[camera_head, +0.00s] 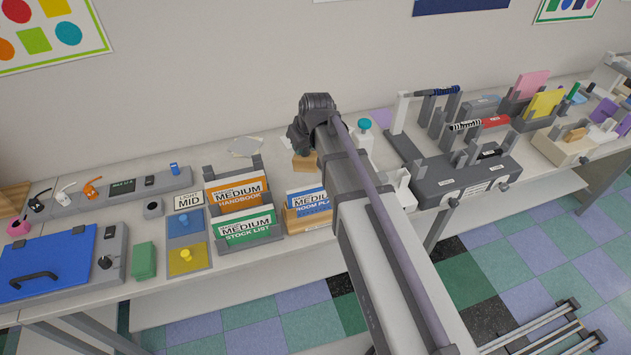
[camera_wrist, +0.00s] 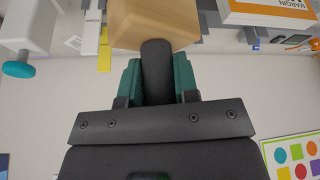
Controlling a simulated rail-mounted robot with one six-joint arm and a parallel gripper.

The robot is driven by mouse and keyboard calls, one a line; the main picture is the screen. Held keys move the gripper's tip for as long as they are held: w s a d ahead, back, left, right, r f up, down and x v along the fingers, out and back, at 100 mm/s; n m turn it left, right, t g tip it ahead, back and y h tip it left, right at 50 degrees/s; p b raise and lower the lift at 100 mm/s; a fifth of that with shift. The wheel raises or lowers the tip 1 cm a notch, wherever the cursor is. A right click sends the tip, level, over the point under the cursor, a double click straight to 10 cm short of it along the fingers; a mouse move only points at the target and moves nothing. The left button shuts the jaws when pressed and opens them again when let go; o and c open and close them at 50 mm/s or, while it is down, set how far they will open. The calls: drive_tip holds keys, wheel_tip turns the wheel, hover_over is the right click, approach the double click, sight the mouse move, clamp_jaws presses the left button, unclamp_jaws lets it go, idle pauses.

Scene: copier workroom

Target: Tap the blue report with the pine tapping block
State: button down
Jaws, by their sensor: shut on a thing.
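The blue report (camera_head: 304,197), marked MEDIUM ROOM PLAN, stands in a wooden holder (camera_head: 308,220) on the bench, left of my arm in the head view. My gripper (camera_wrist: 158,85) is shut on the dark handle of the pine tapping block (camera_wrist: 155,22), with one green finger pad on each side. The block's pale wood also shows in the head view (camera_head: 303,163), just behind the report. My fingers are hidden there by my arm. I cannot tell whether the block touches anything. The report is not clearly visible in the wrist view.
Left of the report, a grey rack (camera_head: 252,240) holds an orange handbook (camera_head: 236,192) and a green stock list (camera_head: 247,228). A blue-and-yellow panel (camera_head: 187,245) lies farther left. A white stand with a teal knob (camera_head: 365,125) is close on the right of my arm.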

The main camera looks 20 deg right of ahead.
wheel_tip(320, 180, up, 8)
drive_tip(key=p, duration=0.8)
drive_tip(key=shift+r, duration=0.1)
